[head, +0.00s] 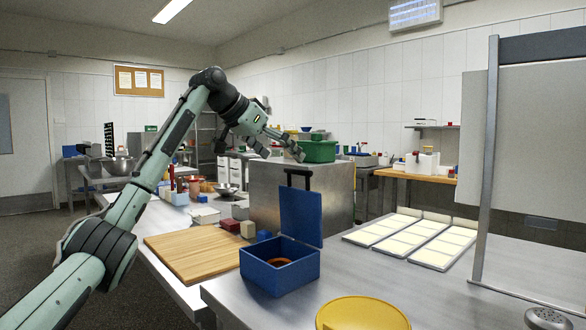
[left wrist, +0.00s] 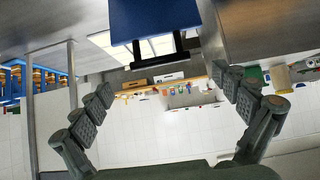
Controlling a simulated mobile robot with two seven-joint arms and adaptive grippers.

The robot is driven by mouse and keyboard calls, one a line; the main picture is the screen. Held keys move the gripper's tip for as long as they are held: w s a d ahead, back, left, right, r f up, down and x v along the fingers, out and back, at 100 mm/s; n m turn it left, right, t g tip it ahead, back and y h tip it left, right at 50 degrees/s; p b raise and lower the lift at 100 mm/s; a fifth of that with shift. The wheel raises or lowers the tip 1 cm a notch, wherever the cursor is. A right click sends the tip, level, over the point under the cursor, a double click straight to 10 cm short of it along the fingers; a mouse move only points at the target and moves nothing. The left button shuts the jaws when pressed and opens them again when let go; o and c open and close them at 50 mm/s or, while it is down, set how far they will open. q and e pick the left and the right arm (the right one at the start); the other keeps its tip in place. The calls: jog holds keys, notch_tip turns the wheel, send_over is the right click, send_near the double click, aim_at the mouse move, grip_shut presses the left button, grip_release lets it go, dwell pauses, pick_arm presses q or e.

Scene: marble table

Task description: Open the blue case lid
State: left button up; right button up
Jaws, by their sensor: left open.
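The blue case (head: 280,277) stands on the metal table. Its blue lid (head: 300,214) is up, roughly vertical at the back of the box, with a black handle on its top edge. A brown round thing (head: 279,262) lies inside the case. My left gripper (head: 281,149) is open and empty, above and behind the lid handle in the picture, apart from it. In the left wrist view the lid (left wrist: 155,18) and its black handle (left wrist: 155,52) show at the top, beyond the spread fingers (left wrist: 165,86). My right gripper is not in view.
A large metal box (head: 330,190) with a green bin (head: 318,151) stands behind the case. A wooden board (head: 195,250) lies at left. A yellow round thing (head: 362,314) is in front, white-tiled trays (head: 412,240) at right. Bare table lies right of the case.

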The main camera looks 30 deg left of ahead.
aim_at(296, 170)
pick_arm(q)
jog(key=v, duration=0.5)
jog(key=x, duration=1.2)
jog(key=shift+s, duration=0.15)
